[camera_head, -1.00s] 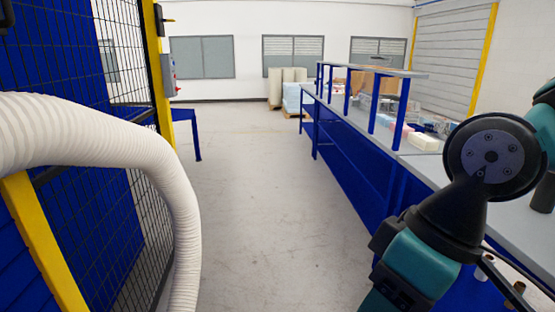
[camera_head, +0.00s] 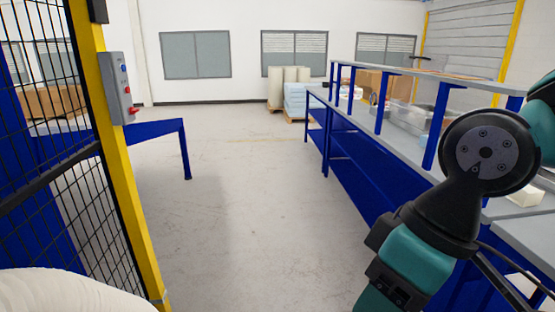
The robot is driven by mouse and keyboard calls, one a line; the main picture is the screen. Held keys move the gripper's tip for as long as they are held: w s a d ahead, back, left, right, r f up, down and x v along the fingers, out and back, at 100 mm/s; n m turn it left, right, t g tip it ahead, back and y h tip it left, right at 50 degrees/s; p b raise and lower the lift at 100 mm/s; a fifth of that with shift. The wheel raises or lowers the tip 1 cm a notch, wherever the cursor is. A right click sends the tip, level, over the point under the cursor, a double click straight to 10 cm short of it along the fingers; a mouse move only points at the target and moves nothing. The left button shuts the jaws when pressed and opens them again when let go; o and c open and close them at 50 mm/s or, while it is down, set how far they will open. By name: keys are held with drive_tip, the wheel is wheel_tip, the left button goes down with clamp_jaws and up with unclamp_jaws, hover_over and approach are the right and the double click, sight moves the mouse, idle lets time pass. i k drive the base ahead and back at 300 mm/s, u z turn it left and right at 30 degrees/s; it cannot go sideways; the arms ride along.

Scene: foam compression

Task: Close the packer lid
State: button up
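No packer lid can be made out in this view. A blue-framed machine with a black mesh guard (camera_head: 85,150) and a yellow post (camera_head: 118,180) stands at the left; I cannot tell whether it is the packer. A grey control box (camera_head: 118,88) with buttons is fixed to the post. My teal and black arm fills the right side of the picture. My gripper is outside the picture, so its state does not show.
A white hose (camera_head: 65,293) lies at the bottom left. A blue table (camera_head: 160,130) stands behind the post. A long blue workbench (camera_head: 365,180) with a shelf runs along the right. The grey floor (camera_head: 250,210) between is clear. Wrapped rolls (camera_head: 288,85) stand at the back.

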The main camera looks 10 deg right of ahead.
sight(421, 111)
drive_tip(key=i, duration=3)
drive_tip(key=z, duration=1.2)
drive_tip(key=i, duration=1.15)
drive_tip(key=u, duration=0.35)
